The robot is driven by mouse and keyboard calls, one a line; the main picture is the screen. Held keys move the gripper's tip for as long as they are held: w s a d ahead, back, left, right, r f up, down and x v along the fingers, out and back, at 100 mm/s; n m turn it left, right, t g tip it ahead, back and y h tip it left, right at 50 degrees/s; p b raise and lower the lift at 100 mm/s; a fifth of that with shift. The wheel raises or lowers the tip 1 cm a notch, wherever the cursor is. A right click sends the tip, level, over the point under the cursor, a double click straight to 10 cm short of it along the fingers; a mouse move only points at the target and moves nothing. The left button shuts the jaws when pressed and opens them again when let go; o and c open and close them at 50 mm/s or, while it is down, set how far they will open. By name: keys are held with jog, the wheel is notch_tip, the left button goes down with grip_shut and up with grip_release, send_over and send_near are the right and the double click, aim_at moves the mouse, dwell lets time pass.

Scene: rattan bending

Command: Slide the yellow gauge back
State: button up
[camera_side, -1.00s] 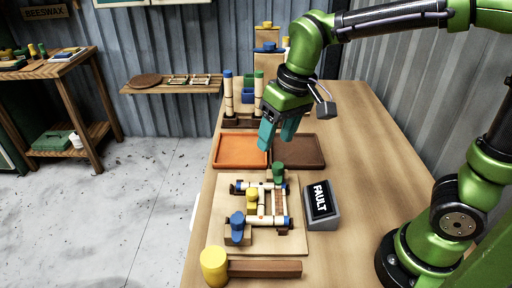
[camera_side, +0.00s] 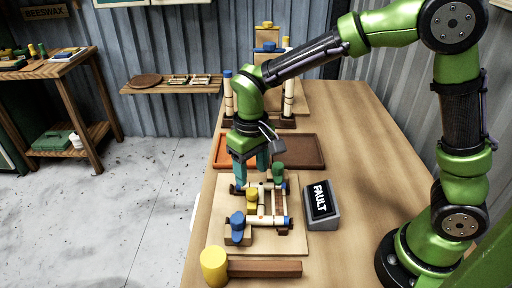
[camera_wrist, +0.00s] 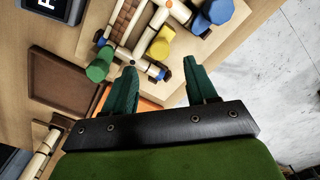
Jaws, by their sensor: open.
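The yellow gauge (camera_side: 252,195) looks to be the small yellow-knobbed piece inside the rattan frame (camera_side: 284,200) on the wooden board (camera_side: 292,242). It also shows in the wrist view (camera_wrist: 160,46), just beyond the gap between my fingertips. My gripper (camera_side: 250,173) is open and empty, pointing down over the far edge of the frame. In the wrist view, my gripper (camera_wrist: 161,76) has its fingers spread and apart from the yellow knob. Part of the frame's far side is hidden behind the fingers.
A green knob (camera_side: 278,172) and a blue knob (camera_side: 237,222) stand on the same board. A box reading FAULT (camera_side: 321,202) stands to its right. Orange (camera_side: 222,150) and brown (camera_side: 305,150) trays lie behind.

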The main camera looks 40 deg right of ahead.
aim_at(252, 191)
notch_tip(252, 191, down, 6)
jog(key=shift+f, duration=0.15)
jog(key=shift+c, duration=0.2)
grip_shut()
